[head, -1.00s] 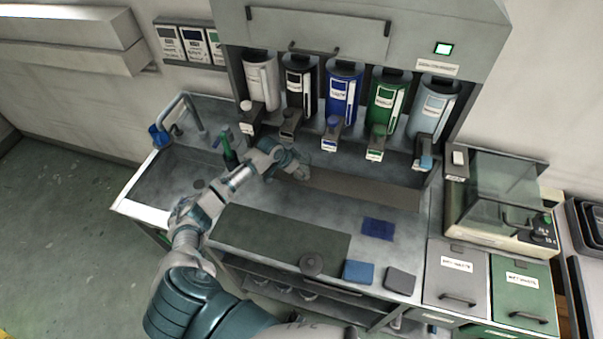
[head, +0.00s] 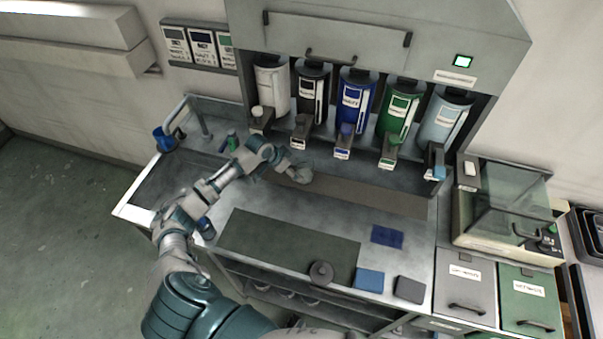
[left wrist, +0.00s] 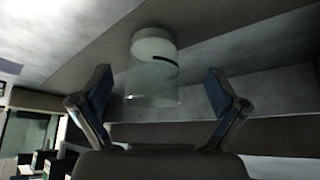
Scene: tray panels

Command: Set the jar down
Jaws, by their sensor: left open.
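The jar (left wrist: 153,72) is clear, with a pale end and a dark mark, and shows in the left wrist view between the two fingers of my left gripper (left wrist: 160,95). The fingers are spread, with a visible gap on each side of the jar. In the head view, my left gripper (head: 287,167) is low over the dark strip (head: 350,192) in front of the dispensers. A pale shape at its tip there looks like the jar (head: 304,174), partly hidden. The jar appears to rest on the strip. My right gripper is not in view.
Several dispensers (head: 356,100) hang behind the strip. A green bottle (head: 232,140) stands near the sink tap, and a dark blue bottle (head: 207,228) is close beside my left arm. A dark mat (head: 290,247) is bare across most of its surface. Blue cloths (head: 387,236) lie at right.

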